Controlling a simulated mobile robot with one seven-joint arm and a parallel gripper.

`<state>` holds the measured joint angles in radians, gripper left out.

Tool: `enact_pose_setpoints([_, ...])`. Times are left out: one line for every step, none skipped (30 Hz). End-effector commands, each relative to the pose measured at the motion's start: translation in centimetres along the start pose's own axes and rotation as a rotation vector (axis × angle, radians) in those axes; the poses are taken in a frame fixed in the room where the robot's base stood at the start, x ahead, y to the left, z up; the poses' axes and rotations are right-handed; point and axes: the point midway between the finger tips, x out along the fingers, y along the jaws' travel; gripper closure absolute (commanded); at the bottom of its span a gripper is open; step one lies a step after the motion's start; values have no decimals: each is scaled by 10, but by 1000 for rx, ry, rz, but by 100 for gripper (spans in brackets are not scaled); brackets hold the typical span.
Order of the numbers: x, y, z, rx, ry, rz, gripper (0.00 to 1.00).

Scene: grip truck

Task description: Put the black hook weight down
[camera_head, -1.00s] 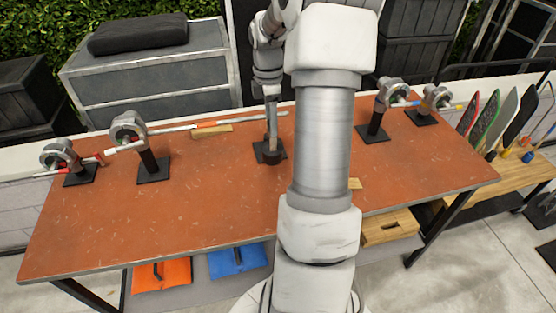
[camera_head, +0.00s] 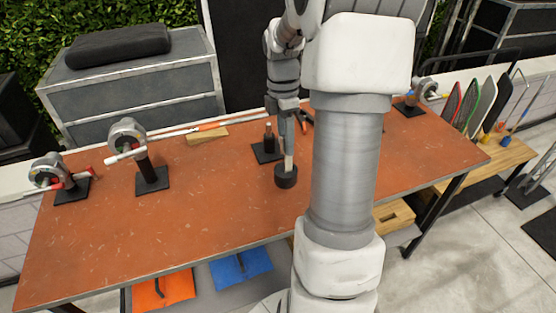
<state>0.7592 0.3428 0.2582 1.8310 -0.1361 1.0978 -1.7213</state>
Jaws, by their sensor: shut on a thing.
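The black hook weight (camera_head: 286,178) is a short dark cylinder at the middle of the red-brown table, with a light upright piece above it. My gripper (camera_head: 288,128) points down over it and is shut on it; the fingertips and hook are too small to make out. I cannot tell whether the weight's underside touches the table (camera_head: 215,215). A black square base with a short post (camera_head: 268,142) stands just behind and left of the weight, apart from it.
Two round grip heads on black stands, one farther left (camera_head: 50,172) and one nearer (camera_head: 128,135), fill the left side. A wooden block (camera_head: 206,137) and a long rod lie at the back. The front middle of the table is clear. My arm hides much of the right side.

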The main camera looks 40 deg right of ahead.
Motion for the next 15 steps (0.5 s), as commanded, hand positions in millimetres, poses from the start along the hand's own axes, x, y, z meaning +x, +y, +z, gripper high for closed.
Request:
enact_pose_setpoints([0, -1, -1, -4, -1, 0, 100])
enact_pose_setpoints([0, -1, -2, -7, -1, 0, 100])
enact_pose_setpoints([0, -1, -3, -9, -1, -1, 100])
enact_pose_setpoints([1, -1, -4, -11, -1, -2, 100])
enact_pose_setpoints([2, -1, -6, -12, 0, -2, 100])
enact_pose_setpoints([3, 0, -9, -14, 0, -3, 100])
enact_pose_setpoints([5, 1, -12, -15, 0, -3, 100])
enact_pose_setpoints([7, 2, -16, -16, 0, -4, 100])
enact_pose_setpoints([10, 3, -21, -15, 1, -5, 100])
enact_pose_setpoints([13, 5, -26, -17, 1, -4, 100])
enact_pose_setpoints([15, 7, -31, -17, 1, -3, 100])
enact_pose_setpoints([19, 9, -38, -18, 1, -4, 100])
enact_pose_setpoints([22, 10, -43, -17, 1, -5, 100])
enact_pose_setpoints([26, 12, -48, -18, 0, -5, 100])
enact_pose_setpoints([30, 15, -56, -17, 0, -4, 100])
